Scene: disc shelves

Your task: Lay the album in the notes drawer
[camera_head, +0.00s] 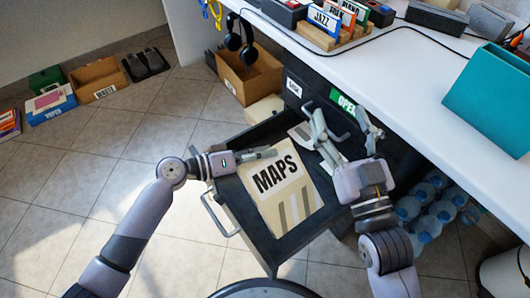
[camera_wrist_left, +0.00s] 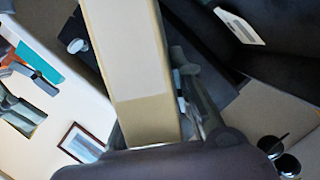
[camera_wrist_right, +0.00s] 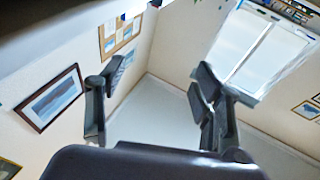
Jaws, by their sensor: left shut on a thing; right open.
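The album (camera_head: 268,205) is beige with a pale panel reading MAPS. My left gripper (camera_head: 262,154) is shut on its upper left edge; the album also fills the middle of the left wrist view (camera_wrist_left: 128,60). The album is over the pulled-out dark drawer (camera_head: 273,255); I cannot tell whether it touches the floor of the drawer. My right gripper (camera_head: 345,122) is open and empty above the drawer's far right part. It also shows empty in the right wrist view (camera_wrist_right: 155,105). No notes label is readable on the drawer.
A green OPEN sign (camera_head: 343,103) is on the desk front behind the drawer. The white desktop (camera_head: 440,100) rises at the right. Blue water bottles (camera_head: 425,210) stand beneath it. Cardboard boxes (camera_head: 250,75) and headphones (camera_head: 240,40) are behind.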

